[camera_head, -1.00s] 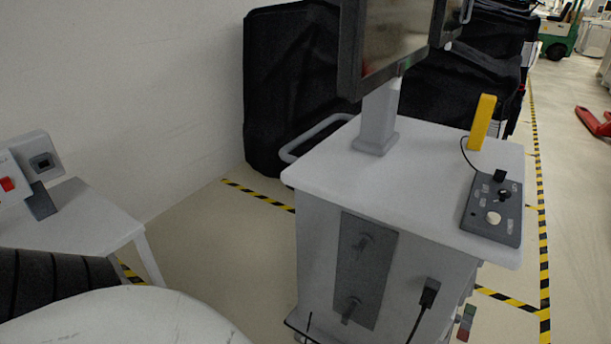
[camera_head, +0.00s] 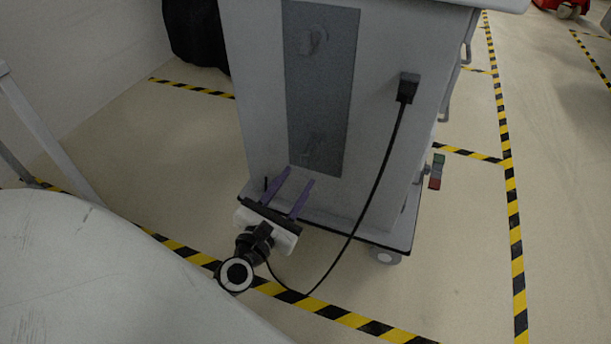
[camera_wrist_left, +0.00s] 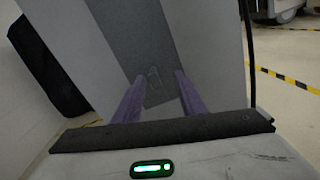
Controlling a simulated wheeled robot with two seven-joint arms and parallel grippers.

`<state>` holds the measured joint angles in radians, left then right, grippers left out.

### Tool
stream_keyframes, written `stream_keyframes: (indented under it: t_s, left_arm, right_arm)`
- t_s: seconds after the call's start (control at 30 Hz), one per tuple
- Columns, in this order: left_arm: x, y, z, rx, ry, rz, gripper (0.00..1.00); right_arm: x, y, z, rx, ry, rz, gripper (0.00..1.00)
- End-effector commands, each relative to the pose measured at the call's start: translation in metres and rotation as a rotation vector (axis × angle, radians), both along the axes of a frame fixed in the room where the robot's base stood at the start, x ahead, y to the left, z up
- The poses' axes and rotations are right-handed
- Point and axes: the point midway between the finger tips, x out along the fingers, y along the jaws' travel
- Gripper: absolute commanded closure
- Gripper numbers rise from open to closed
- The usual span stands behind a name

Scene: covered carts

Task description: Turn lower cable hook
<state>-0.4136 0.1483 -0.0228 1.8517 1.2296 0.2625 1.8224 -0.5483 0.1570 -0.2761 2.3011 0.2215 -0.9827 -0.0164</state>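The lower cable hook (camera_head: 312,146) is a small grey hook near the bottom of a dark grey panel (camera_head: 322,85) on the cart's side. The upper hook (camera_head: 313,40) sits near the panel's top. My left gripper (camera_head: 292,183) is open and empty, its two purple fingers pointing up at the panel, just below the lower hook. In the left wrist view a hook (camera_wrist_left: 153,76) shows ahead, between the open fingers and apart from them. My right gripper is not in view.
The white cart (camera_head: 385,150) has a black plug (camera_head: 408,88) with a black cable (camera_head: 372,190) hanging to the floor, right of my left gripper. Yellow-black tape (camera_head: 340,315) crosses the floor in front. A white table leg (camera_head: 45,135) stands at the left.

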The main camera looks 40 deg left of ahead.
Motion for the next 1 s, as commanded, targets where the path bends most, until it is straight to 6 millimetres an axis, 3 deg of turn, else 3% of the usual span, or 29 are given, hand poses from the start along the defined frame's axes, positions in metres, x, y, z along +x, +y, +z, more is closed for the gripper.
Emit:
stream_keyframes:
  t_s: [0.03,0.2,0.37,0.7,1.0]
  left_arm:
    - [0.002,0.007,-0.013,-0.073,-0.023,0.026,0.62]
    - [0.007,0.02,-0.015,-0.201,-0.061,0.067,0.62]
    - [0.026,0.025,-0.012,-0.212,-0.065,0.071,0.62]
    - [0.085,0.039,-0.013,-0.208,-0.062,0.068,0.62]
    - [0.104,0.043,-0.014,-0.207,-0.06,0.068,0.62]
  right_arm:
    - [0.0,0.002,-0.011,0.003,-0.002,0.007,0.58]
    - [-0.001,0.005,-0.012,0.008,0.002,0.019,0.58]
    - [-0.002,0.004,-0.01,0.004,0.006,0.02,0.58]
    - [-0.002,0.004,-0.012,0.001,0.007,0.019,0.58]
    - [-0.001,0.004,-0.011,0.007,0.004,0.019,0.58]
